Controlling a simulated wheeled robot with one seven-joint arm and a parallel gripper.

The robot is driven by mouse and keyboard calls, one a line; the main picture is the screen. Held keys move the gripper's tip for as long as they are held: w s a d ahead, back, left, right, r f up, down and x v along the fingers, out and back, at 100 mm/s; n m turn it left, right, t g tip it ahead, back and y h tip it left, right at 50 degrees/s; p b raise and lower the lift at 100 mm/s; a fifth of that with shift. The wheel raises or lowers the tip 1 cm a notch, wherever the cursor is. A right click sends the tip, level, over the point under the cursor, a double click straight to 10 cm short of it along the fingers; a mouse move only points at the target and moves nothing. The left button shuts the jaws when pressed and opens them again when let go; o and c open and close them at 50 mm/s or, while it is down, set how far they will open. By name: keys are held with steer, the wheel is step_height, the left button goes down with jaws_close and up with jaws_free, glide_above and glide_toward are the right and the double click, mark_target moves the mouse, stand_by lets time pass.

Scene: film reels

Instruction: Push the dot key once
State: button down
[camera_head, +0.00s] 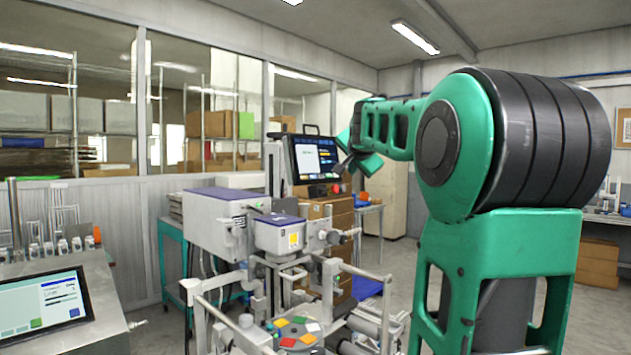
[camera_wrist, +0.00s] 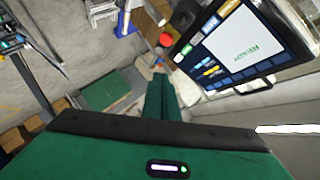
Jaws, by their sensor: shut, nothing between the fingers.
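A black-framed touch screen (camera_head: 314,155) stands on the machine, left of my gripper (camera_head: 346,166). In the wrist view the screen (camera_wrist: 238,50) is tilted at the upper right. The lettering on the keys is too small to read, so I cannot tell which is the dot key. My gripper (camera_wrist: 159,78) is shut and empty, with its fingers pointing toward the area below the screen's corner. It appears apart from the screen.
A red knob (camera_wrist: 166,40) sits beside the screen and also shows in the head view (camera_head: 336,188). Cardboard boxes (camera_head: 335,222) stand behind the machine. A second tilted screen (camera_head: 45,308) is at the lower left. A disc with coloured patches (camera_head: 290,343) is low in front.

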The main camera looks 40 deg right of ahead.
steer(key=shift+w+a, duration=0.2)
steer(key=shift+w+a+f, duration=0.1)
steer(key=shift+w+f, duration=0.2)
steer(key=shift+w, duration=1.1)
steer(key=shift+w+a+f, duration=0.15)
steer(key=shift+w+f, duration=0.2)
steer(key=shift+w, duration=1.05)
steer(key=shift+w+a+f, duration=0.1)
steer(key=shift+w+f, duration=0.2)
steer(key=shift+w, duration=1.1)
steer(key=shift+w, duration=0.2)
steer(key=shift+w, duration=0.15)
steer(key=shift+w+f, duration=0.15)
steer(key=shift+w, duration=0.2)
steer(key=shift+s, duration=0.8)
steer(key=shift+s+r, duration=0.1)
steer(key=shift+r, duration=0.1)
steer(key=shift+s+d+r, duration=0.1)
steer(key=shift+s+r, duration=0.05)
steer(key=shift+s, duration=0.6)
steer(key=shift+s+d+r, duration=0.1)
steer(key=shift+s+r, duration=0.1)
steer(key=shift+s, duration=0.6)
steer(key=shift+s+d+r, duration=0.1)
steer(key=shift+s+r, duration=0.05)
steer(key=shift+s, duration=0.6)
